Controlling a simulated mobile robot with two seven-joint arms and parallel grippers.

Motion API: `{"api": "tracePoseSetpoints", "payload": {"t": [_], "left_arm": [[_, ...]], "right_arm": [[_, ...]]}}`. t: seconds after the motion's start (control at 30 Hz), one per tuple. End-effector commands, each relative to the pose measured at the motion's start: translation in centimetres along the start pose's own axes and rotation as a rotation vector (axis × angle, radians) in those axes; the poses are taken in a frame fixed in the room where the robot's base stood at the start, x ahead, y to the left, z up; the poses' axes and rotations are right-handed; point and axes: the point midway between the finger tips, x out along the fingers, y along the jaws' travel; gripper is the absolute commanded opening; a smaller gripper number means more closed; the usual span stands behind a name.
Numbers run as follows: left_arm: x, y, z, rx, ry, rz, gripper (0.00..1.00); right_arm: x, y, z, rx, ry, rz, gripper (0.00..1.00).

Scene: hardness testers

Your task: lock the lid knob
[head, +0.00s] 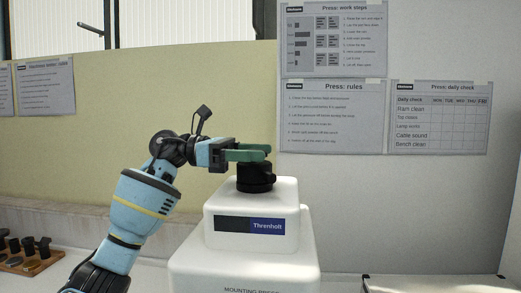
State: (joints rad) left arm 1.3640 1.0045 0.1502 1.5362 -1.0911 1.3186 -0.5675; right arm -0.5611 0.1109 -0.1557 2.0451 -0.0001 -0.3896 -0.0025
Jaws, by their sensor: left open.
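The lid knob (255,178) is a black round cap on top of the white mounting press (250,262), which carries a dark "Threnholt" label. My left gripper (268,151) comes in from the left with its green fingers level, just above the knob. Its fingers are open and overlap the knob's top edge in the head view. I cannot tell whether they touch the knob. My right gripper is out of view.
A wooden rack (32,262) with several small dark-handled pieces stands on the bench at the lower left. Papers, including a daily check sheet (438,117), hang on the wall behind. A pale flat-topped item (435,284) lies at the lower right.

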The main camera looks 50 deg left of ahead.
Motion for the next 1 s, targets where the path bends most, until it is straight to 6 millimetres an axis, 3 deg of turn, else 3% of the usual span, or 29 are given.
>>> {"api": "tracePoseSetpoints", "payload": {"t": [0.2, 0.47, 0.8, 1.0], "left_arm": [[1.4, 0.0, 0.0, -0.001, 0.0, -0.001, 0.69], [1.5, 0.0, 0.0, -0.001, 0.001, 0.0, 0.69], [1.5, 0.0, 0.0, -0.001, 0.001, 0.0, 0.24], [1.5, 0.0, 0.2, -0.004, 0.002, -0.043, 0.24]], "right_arm": [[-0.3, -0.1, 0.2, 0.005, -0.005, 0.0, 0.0], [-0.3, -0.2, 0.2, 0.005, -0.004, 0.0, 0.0], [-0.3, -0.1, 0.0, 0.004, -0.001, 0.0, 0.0], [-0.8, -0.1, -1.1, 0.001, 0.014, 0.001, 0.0]]}}
